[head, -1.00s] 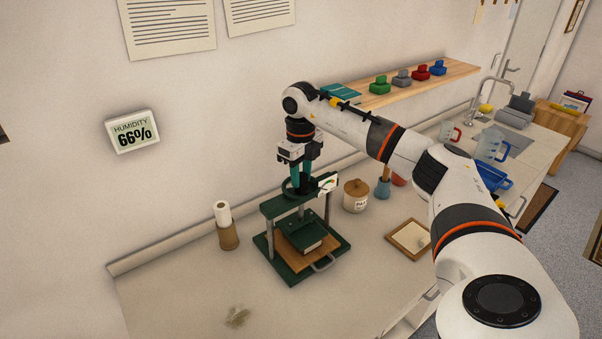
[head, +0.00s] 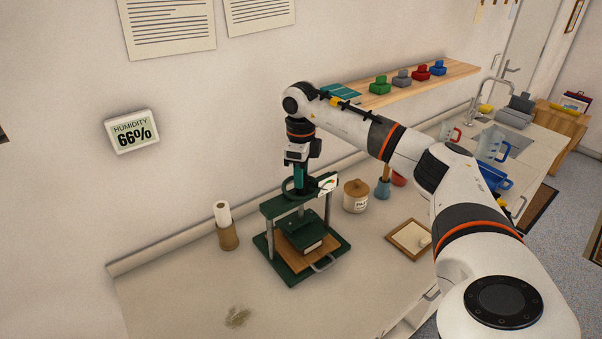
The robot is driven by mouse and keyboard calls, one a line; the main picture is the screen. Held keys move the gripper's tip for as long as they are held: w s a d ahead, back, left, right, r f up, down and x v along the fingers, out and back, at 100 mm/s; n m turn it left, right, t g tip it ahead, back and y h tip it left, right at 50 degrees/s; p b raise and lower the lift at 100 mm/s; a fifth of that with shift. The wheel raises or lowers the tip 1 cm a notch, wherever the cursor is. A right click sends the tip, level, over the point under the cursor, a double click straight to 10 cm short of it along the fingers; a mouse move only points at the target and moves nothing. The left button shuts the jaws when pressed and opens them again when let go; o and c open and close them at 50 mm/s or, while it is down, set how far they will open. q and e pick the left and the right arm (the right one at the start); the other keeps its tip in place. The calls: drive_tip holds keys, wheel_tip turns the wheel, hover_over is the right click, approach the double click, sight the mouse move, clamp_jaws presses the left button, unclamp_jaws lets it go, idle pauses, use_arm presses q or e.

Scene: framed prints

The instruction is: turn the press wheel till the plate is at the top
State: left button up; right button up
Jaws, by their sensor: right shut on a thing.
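The green press (head: 270,212) stands on the worktop. Its wheel (head: 289,192) sits on top of the crossbar. My right gripper (head: 299,188) points straight down from above and is shut on the wheel, hiding part of it. The green plate (head: 300,229) hangs below the crossbar, low in the frame, just over a wooden board (head: 308,256) with a metal handle. I cannot tell whether the plate touches the board. My left gripper is out of view.
A dial (head: 328,186) sits by the press's right top corner. A lidded jar (head: 356,196), a wooden frame (head: 408,240) and a blue pot (head: 383,188) stand to the right. A paper roll in a holder (head: 227,235) is at the left.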

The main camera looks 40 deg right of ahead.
drive_tip(key=shift+r, duration=0.1)
drive_tip(key=o, duration=0.7)
wheel_tip(320, 180, up, 7)
drive_tip(key=shift+r+b, duration=0.1)
drive_tip(key=shift+b, duration=1.1)
wheel_tip(320, 180, up, 5)
drive_tip(key=shift+f+p, duration=0.1)
drive_tip(key=shift+p, duration=0.3)
